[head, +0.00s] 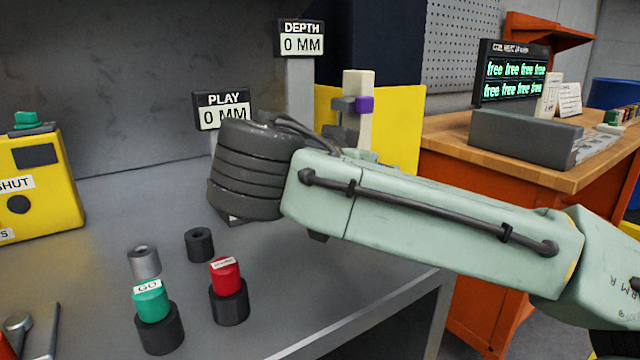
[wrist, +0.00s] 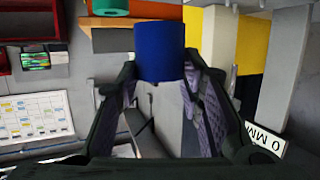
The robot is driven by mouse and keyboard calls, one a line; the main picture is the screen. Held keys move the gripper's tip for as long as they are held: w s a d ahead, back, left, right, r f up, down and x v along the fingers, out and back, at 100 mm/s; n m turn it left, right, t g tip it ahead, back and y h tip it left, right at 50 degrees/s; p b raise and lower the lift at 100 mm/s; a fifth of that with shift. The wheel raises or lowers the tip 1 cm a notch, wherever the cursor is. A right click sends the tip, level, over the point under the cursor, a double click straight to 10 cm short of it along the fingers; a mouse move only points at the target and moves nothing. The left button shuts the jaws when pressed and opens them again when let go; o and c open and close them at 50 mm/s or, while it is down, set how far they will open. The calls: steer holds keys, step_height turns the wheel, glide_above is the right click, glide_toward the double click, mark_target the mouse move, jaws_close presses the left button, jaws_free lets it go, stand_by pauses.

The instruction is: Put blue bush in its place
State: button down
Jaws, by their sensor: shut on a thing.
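The blue bush (wrist: 160,48) shows in the wrist view as a plain blue cylinder between the two fingertips. My gripper (wrist: 160,78) is shut on it, with a dark, purple-padded finger on each side. The bush appears clear of any surface there. In the head view, the thick dark ribbed wrist of my arm hides my gripper and the bush. I cannot tell which spot is the bush's place.
On the grey bench (head: 110,200) stand a light grey bush (head: 144,262), a dark one (head: 200,245), a green GO button (head: 151,302) and a red button (head: 226,278). PLAY (head: 222,108) and DEPTH (head: 301,38) displays read 0 MM. A yellow box (head: 45,165) stands left.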

steer(key=w+a+p, duration=0.1)
steer(key=w, duration=0.4)
steer(key=w+a+f+p, duration=0.1)
steer(key=w+a, duration=0.1)
steer(key=w, duration=0.2)
steer(key=w+a+p, duration=0.1)
steer(key=w+a, duration=0.1)
steer(key=w, duration=0.3)
steer(key=shift+w+a+f, duration=0.1)
steer(key=shift+w+f, duration=0.15)
steer(key=shift+w, duration=0.05)
steer(key=shift+f, duration=1.75)
steer(key=shift+f, duration=0.2)
steer(key=c, duration=1.1)
jaws_free()
steer(key=shift+r, duration=0.1)
steer(key=shift+r, duration=0.25)
steer(key=b+v, duration=0.2)
steer(key=v, duration=1)
